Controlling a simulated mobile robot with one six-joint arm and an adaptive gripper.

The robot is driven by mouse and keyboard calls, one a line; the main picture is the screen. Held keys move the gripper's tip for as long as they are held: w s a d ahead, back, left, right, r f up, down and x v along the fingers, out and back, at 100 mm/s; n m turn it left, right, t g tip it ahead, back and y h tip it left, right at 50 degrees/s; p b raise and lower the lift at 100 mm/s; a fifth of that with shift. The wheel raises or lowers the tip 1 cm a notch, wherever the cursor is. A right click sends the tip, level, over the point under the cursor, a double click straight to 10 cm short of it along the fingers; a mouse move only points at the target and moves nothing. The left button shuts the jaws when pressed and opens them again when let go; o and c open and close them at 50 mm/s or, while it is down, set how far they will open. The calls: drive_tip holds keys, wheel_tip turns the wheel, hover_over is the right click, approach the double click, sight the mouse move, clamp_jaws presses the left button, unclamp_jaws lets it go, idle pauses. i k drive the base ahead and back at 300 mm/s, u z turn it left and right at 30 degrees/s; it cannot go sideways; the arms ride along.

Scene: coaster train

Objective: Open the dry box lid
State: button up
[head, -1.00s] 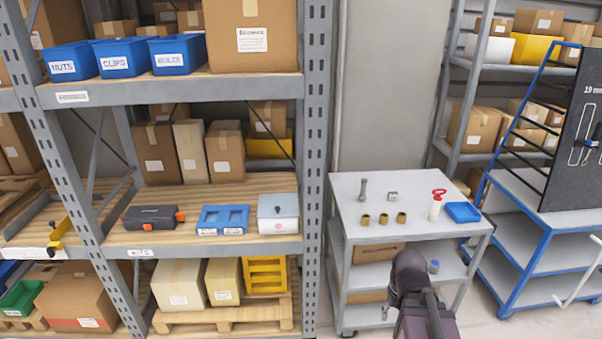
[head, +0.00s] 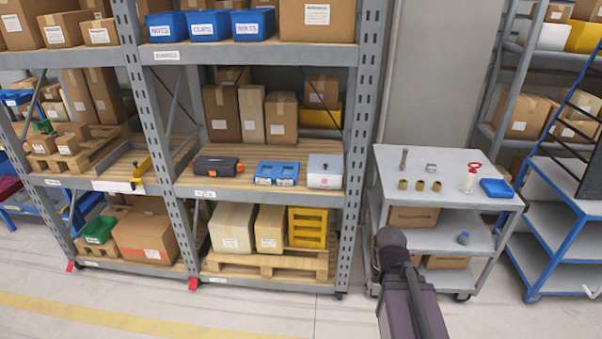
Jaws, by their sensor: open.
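A small box with a pale blue-grey lid and white front with a pink dot (head: 325,172) stands on the middle rack shelf, at its right end. It looks like the dry box, and its lid is shut. A dark case with orange latches (head: 217,166) lies shut on the left of the same shelf. A blue two-part tray (head: 276,173) sits between them. Only a dark part of my arm shows at the bottom, in front of the rack and cart; my gripper's fingers are not seen.
A blue-framed trolley (head: 560,200) is farther right. Clear floor (head: 150,300) lies before the rack.

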sight(317, 163)
drive_tip(key=u, duration=0.25)
drive_tip(key=k, duration=0.8)
drive_tip(key=u, duration=0.45)
drive_tip(key=i, duration=1.5)
drive_tip(key=z, duration=0.4)
drive_tip(key=i, duration=0.85)
drive_tip(key=z, duration=0.35)
